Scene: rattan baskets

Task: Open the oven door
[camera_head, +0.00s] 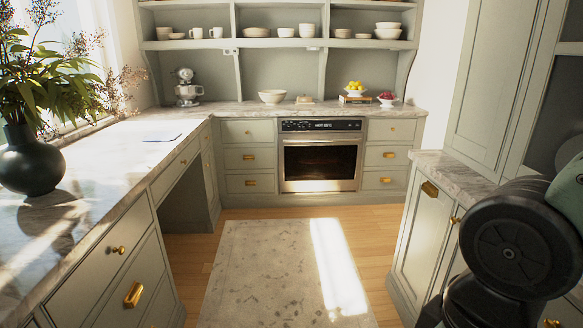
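The oven (320,155) is built into the far cabinet run, below the marble counter. It has a steel frame, a dark glass window and a black control panel (321,125) on top. Its door (319,185) looks shut, and a handle bar seems to run across the door's upper edge. Part of my arm shows large and dark at the lower right, far from the oven. My gripper is not visible in this view.
A patterned rug (275,270) lies on the clear wooden floor before the oven. A left counter (85,215) holds a dark plant vase (32,165). A right cabinet (425,235) stands beside my arm. Drawers (249,158) flank the oven.

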